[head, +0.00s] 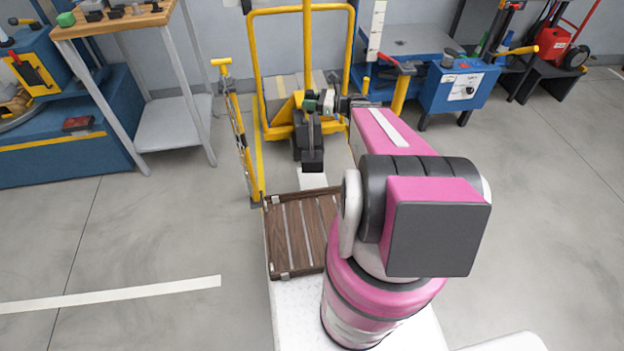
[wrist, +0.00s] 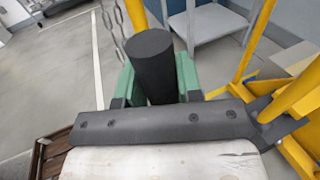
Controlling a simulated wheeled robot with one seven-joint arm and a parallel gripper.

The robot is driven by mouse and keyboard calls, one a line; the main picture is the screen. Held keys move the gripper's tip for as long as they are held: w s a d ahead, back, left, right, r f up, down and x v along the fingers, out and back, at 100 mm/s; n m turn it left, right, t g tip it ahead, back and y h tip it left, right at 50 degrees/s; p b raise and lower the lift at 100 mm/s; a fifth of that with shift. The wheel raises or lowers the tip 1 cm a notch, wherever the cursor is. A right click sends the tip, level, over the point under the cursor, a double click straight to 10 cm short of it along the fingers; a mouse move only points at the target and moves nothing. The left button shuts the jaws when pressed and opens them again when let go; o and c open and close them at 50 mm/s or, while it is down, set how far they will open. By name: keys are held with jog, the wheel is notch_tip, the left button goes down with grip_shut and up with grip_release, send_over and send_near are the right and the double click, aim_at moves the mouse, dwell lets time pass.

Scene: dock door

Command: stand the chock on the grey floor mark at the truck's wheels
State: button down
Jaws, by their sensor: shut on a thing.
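My gripper (head: 313,105) reaches left in the head view. In the wrist view its green fingers (wrist: 157,80) are shut on a thick black upright cylinder, the grip of the chock.
A yellow post (head: 240,140) stands left of the chock. A slatted wooden tray (head: 298,235) sits before my arm. A workbench (head: 110,25) stands at left and a blue machine (head: 455,90) at right. Open floor lies at left.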

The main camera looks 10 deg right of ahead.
notch_tip(320, 180, down, 12)
jog(key=s+a+n+g+y, duration=0.1)
jog(key=a+n+g, duration=0.1)
jog(key=g, duration=0.1)
jog(key=w+d+f, duration=0.5)
jog(key=w+f, duration=0.5)
jog(key=f, duration=0.1)
jog(key=shift+d+f, duration=0.1)
dwell(0.4)
jog(key=c, duration=0.8)
grip_release()
jog(key=shift+f, duration=0.1)
jog(key=d, duration=0.2)
jog(key=s+d, duration=0.1)
jog(key=d, duration=0.4)
jog(key=shift+s+d+r, duration=0.2)
jog(key=shift+s, duration=0.05)
